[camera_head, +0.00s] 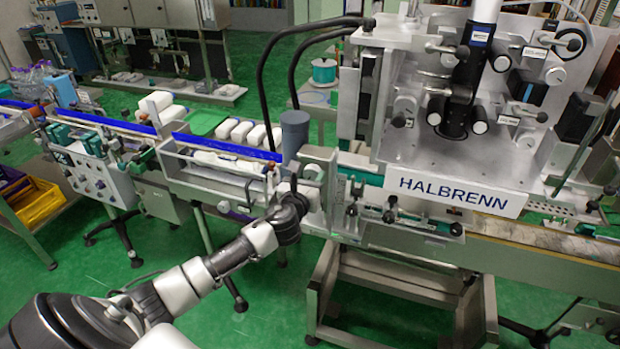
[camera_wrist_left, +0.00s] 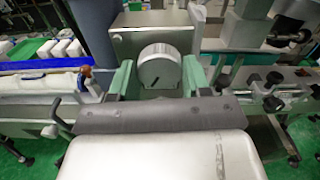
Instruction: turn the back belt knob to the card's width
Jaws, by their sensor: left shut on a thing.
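My left gripper (camera_head: 296,187) reaches the left end of the labelling machine in the head view. In the left wrist view its two grey-green fingers (camera_wrist_left: 157,78) stand on either side of a round silver knob (camera_wrist_left: 160,66) and are shut on it. The knob has a short dark mark low on its face and sits in front of a metal housing (camera_wrist_left: 126,40). In the head view my gripper and wrist largely hide the place of the grip. I cannot make out a card or any width figure. My right gripper is not in view.
A conveyor with a blue rail (camera_head: 228,149) and white bottles (camera_head: 241,131) runs to the left of the gripper. A dark grey cylinder (camera_head: 295,134) stands just behind it. The HALBRENN machine (camera_head: 450,193) fills the right. Green floor (camera_head: 110,290) is open in front.

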